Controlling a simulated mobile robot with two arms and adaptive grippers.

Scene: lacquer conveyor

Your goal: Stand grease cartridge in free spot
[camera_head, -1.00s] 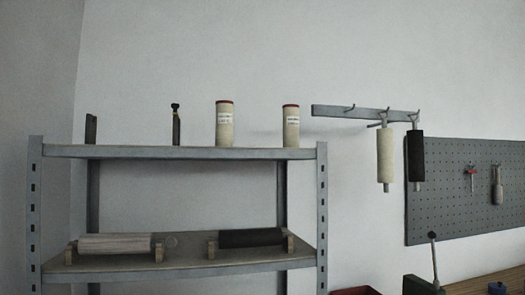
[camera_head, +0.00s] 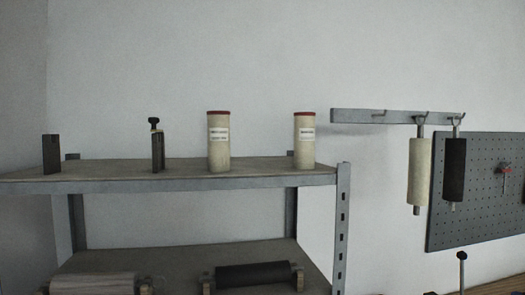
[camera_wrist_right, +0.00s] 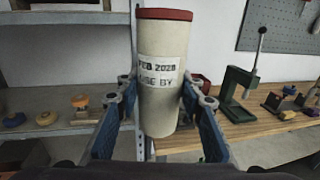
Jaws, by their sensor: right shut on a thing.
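A cream grease cartridge (camera_wrist_right: 161,105) with a red cap and a white label reading "2028" and "USE BY" stands cap-up in the right wrist view. My right gripper (camera_wrist_right: 158,92) is shut on it, with a blue finger on each side. In the head view, two similar cartridges stand upright on the top shelf (camera_head: 262,181), one in the middle (camera_head: 218,145) and one near the right end (camera_head: 304,140). Bare board shows between them. Neither gripper is visible in the head view.
Left of the middle cartridge stand a dark upright plate (camera_head: 51,154) and a dark clamp-like piece (camera_head: 158,148). Rollers lie on the lower shelf; two more hang from a wall rail (camera_head: 350,116). The wrist view shows a wooden bench (camera_wrist_right: 215,135) with a green press (camera_wrist_right: 237,88).

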